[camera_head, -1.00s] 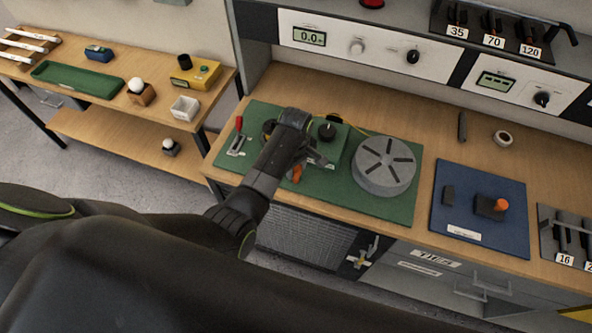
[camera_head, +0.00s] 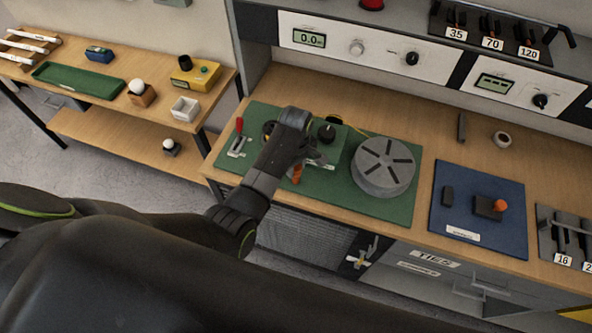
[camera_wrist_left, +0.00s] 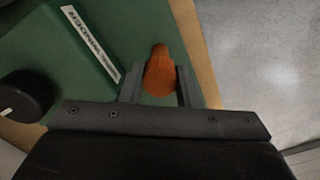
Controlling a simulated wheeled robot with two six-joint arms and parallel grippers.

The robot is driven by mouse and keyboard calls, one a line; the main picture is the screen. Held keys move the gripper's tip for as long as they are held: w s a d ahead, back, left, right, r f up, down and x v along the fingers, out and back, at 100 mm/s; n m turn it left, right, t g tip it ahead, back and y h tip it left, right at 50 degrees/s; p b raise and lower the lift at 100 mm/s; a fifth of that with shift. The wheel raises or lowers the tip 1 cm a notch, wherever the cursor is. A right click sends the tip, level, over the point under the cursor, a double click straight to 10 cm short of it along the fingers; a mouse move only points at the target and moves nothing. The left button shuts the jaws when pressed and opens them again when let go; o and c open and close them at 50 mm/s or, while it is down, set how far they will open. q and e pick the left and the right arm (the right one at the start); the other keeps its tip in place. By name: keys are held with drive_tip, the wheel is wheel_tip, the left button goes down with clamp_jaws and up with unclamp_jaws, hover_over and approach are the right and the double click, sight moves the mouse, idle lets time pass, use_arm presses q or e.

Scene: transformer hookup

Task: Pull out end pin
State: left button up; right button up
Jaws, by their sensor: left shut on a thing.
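The orange end pin (camera_head: 297,174) shows at the front edge of the green winder unit, on the green mat (camera_head: 398,211). My left gripper (camera_head: 303,163) reaches over it from the left, and the arm hides part of the unit. In the left wrist view the end pin (camera_wrist_left: 160,72) sits between the two fingers of my left gripper (camera_wrist_left: 160,88), which is shut on it. The pin's far end and seat cannot be made out. My right gripper is not in view.
A grey slotted disc (camera_head: 384,167) stands right of the gripper. A black knob (camera_head: 327,131) sits behind it, and a red-handled lever (camera_head: 238,140) is to the left. A blue board (camera_head: 480,215) lies farther right. Bare bench top separates the mats.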

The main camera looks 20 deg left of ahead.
use_arm(q)
drive_tip(key=shift+r+p, duration=0.5)
drive_tip(key=shift+r, duration=0.2)
drive_tip(key=shift+r, duration=1.3)
drive_tip(key=shift+r, duration=2.35)
